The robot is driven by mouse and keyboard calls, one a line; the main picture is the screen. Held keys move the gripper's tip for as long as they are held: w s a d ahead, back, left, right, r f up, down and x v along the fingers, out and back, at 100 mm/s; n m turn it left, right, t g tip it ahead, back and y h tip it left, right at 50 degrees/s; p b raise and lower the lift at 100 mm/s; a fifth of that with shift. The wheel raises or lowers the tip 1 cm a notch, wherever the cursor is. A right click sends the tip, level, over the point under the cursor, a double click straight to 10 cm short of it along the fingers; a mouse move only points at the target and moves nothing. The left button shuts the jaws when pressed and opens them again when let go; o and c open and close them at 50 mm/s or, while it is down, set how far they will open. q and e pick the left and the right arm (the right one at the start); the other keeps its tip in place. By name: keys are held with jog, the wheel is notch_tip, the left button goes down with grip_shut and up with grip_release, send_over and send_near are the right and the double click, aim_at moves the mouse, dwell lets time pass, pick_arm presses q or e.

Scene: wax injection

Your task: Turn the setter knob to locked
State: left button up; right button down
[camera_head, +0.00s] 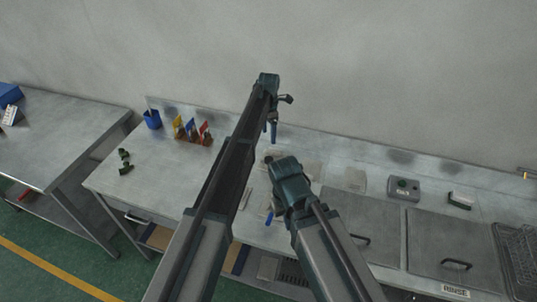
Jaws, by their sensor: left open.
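My left arm reaches up the middle of the head view, and my left gripper (270,132) hangs at its end, fingers down, near the back of the bench. Its jaws are small here; they are open and nothing shows between them. My right arm ends in a dark wrist (290,183) over the middle of the bench; its fingers are hidden. My arms hide part of the bench.
A blue cup (152,119) and blue, yellow and red items (192,131) stand at the back left of the bench (165,170). Small dark green pieces (124,161) lie at its left end. Handled metal lids (455,245) are at the right. The wall runs behind.

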aim_at(269, 159)
pick_arm(q)
jog(key=shift+f, duration=0.15)
notch_tip(269, 159, down, 14)
jog(key=b, duration=1.4)
jog(key=shift+r, duration=0.2)
jog(key=shift+r, duration=0.1)
grip_shut()
